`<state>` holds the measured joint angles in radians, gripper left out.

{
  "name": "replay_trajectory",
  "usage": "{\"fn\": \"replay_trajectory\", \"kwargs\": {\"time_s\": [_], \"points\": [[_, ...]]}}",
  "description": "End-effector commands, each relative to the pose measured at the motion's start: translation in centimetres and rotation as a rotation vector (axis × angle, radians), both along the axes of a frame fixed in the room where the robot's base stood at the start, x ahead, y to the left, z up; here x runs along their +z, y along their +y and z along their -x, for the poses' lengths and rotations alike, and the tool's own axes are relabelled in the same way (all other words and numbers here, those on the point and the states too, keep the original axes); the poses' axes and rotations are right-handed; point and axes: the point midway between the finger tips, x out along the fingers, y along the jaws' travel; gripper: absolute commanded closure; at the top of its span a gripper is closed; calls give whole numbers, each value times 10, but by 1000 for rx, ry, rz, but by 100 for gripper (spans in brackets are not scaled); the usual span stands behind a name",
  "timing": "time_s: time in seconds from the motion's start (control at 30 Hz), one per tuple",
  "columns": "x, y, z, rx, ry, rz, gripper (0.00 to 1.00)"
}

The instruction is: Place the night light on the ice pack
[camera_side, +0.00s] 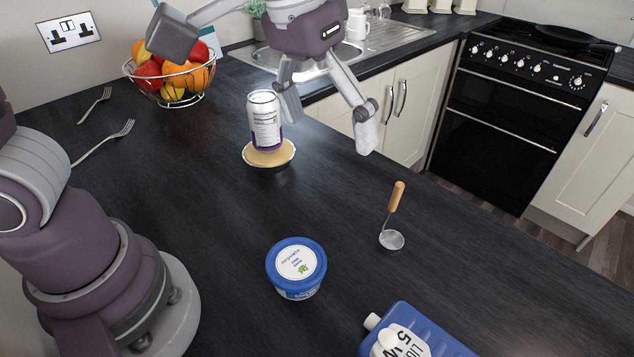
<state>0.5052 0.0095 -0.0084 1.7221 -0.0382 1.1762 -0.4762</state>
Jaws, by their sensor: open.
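My gripper (328,122) is open and empty above the back of the counter, its fingers spread apart. Its left finger is close to a silver and purple can in the picture; I cannot tell whether they touch. A blue container (436,341) with a white cap and partly readable lettering lies at the bottom edge, cut off by the frame; it may be the ice pack. A small white rounded shape (384,343) shows on it; I cannot tell whether this is the night light or part of the label. No other thing is clearly a night light.
The can (265,122) stands upright on a small tart-like dish (283,160). A blue-lidded tub (297,264) and wooden-handled ladle (391,238) are nearer. Two forks (104,142) and a wire fruit bowl (187,97) are left. The dark counter is clear between them.

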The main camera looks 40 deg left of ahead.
Motion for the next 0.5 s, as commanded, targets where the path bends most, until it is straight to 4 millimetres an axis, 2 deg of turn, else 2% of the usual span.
{"fn": "replay_trajectory", "kwargs": {"time_s": [0.03,0.1,0.2,0.33,0.5], "points": [[5,29,6,19,-51,4,17],[4,63,19,23,-120,-9,17],[-5,96,39,28,-202,-41,17],[-17,118,56,30,-264,-82,17],[-22,124,62,25,-283,-101,17]]}}
